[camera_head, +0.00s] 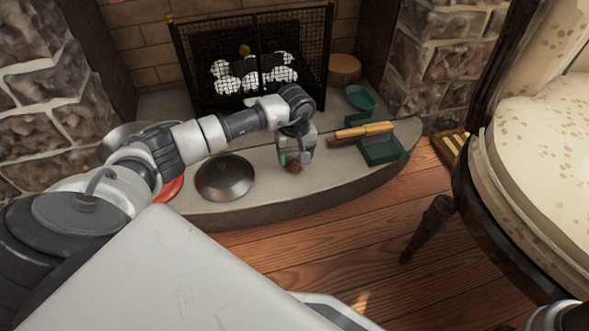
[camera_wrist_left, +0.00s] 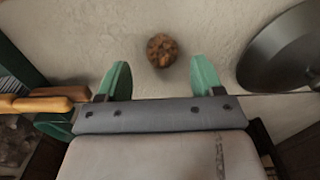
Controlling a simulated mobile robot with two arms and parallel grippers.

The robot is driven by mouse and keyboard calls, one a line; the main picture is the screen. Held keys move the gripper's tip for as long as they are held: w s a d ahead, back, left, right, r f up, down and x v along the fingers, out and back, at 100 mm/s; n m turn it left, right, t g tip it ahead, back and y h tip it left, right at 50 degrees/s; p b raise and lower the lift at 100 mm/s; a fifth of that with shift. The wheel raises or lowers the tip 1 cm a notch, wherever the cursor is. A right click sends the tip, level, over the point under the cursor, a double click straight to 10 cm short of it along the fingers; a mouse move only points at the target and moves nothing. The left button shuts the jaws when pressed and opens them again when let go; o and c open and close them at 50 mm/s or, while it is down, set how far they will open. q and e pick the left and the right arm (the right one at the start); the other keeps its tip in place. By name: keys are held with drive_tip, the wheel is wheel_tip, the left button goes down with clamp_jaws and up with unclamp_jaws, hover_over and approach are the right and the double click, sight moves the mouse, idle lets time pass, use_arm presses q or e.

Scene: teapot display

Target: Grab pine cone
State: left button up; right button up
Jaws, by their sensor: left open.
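The pine cone (camera_head: 293,167) is a small brown lump on the pale stone hearth, directly by my left gripper (camera_head: 296,160) in the head view. In the left wrist view the pine cone (camera_wrist_left: 162,50) lies on the stone, a little beyond the gap between the two green fingertips. My left gripper (camera_wrist_left: 159,78) is spread open with nothing between its fingers, and points down at the hearth. The pine cone is apart from both fingers in that view. My right gripper is not clearly in view.
A dark metal lid-like dish (camera_head: 224,178) lies left of the pine cone. A green dustpan (camera_head: 382,150) and a wooden-handled brush (camera_head: 361,132) lie to its right. The fireplace screen (camera_head: 258,60) stands behind, and a cushioned chair (camera_head: 540,150) stands at the right.

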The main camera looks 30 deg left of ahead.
sight(294, 161)
use_arm(q)
wheel_tip(294, 161, down, 4)
drive_tip(key=b, duration=0.3)
drive_tip(key=shift+s+f, duration=0.1)
drive_tip(key=shift+f, duration=0.05)
drive_tip(key=c, duration=1)
drive_tip(key=shift+r, duration=0.25)
